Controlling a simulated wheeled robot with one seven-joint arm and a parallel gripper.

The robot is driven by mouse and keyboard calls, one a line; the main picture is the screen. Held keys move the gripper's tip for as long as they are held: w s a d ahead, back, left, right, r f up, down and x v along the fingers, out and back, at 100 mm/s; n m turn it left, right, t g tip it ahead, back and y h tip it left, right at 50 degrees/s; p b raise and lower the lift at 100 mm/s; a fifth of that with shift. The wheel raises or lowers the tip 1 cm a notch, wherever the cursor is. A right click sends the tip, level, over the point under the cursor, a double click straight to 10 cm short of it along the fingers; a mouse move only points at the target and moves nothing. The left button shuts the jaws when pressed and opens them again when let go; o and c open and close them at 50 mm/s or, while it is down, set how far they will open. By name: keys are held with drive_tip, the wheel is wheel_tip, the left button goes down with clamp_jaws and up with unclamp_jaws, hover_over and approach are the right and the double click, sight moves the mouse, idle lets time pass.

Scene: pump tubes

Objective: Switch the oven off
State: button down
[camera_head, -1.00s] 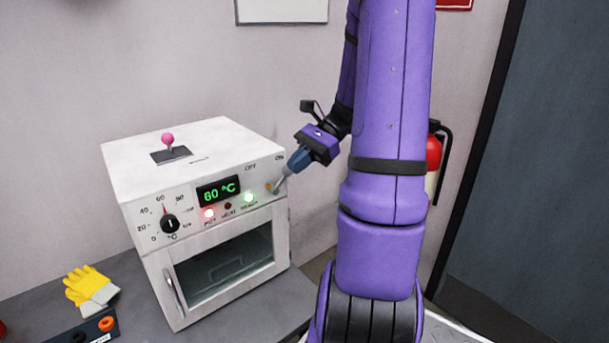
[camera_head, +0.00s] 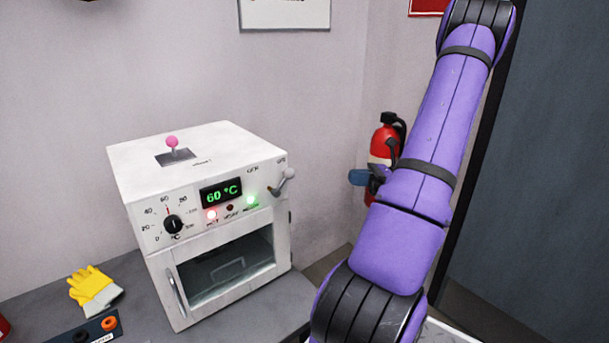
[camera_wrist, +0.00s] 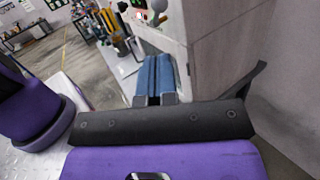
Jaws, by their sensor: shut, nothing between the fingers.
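The white oven (camera_head: 215,145) stands on a grey bench, its display (camera_head: 221,194) reading 60 °C in green. A grey metal toggle lever (camera_head: 285,181) sits at the right end of its front panel, tilted up and right toward the ON label, away from OFF. A green light (camera_head: 251,200) and a red light (camera_head: 211,215) are lit. My gripper (camera_head: 360,177) is right of the oven, clear of the lever and mostly hidden behind my arm. In the wrist view its blue fingers (camera_wrist: 155,72) are together and empty, with the oven's side (camera_wrist: 205,35) beside them.
A pink-knobbed lever (camera_head: 173,143) is on the oven's top and a black dial (camera_head: 173,225) on its front. Yellow gloves (camera_head: 92,288) lie to the left. A red fire extinguisher (camera_head: 383,143) is behind my gripper. A wall is close on the right in the wrist view.

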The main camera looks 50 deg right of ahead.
sight(289, 173)
drive_tip(key=x, duration=1.4)
drive_tip(key=shift+r, duration=0.15)
